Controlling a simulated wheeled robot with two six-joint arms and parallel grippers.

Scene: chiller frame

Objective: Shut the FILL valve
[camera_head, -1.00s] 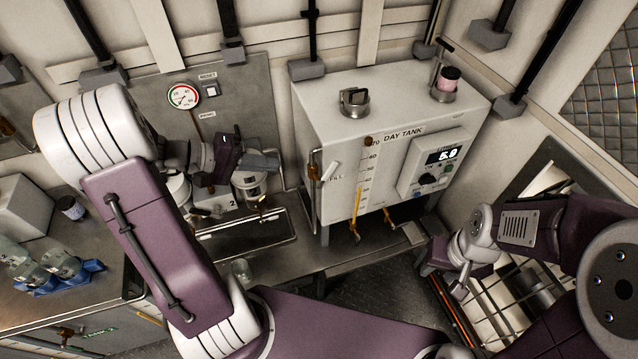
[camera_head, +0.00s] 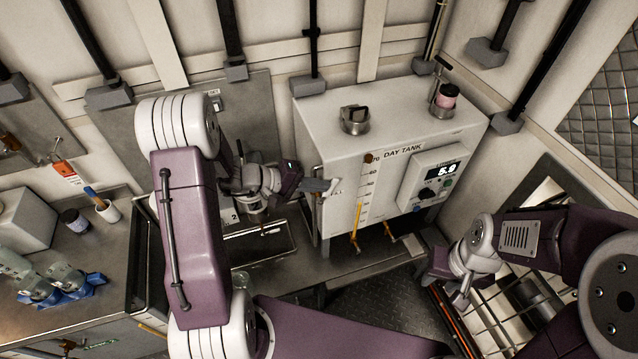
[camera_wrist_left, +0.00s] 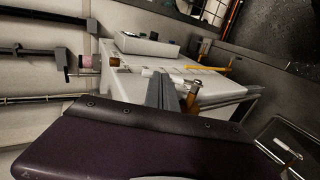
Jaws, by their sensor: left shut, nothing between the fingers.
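The day tank (camera_head: 325,120) is a white box with a FILL label on its left front edge. The FILL valve's white handle (camera_head: 331,188) shows beside that label, partly hidden by my left gripper (camera_head: 318,186). That gripper is shut and empty, with its tips at or very near the handle; contact is unclear. In the left wrist view, my left gripper (camera_wrist_left: 165,92) points at the tank front, beside a brass fitting (camera_wrist_left: 193,98). My right gripper (camera_head: 460,292) hangs at the lower right, away from the tank; its jaws are too small to judge.
A digital panel (camera_head: 432,180) and a yellow-marked sight gauge (camera_head: 360,205) are on the tank front. Bottles in a blue rack (camera_head: 68,292) stand on the left bench.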

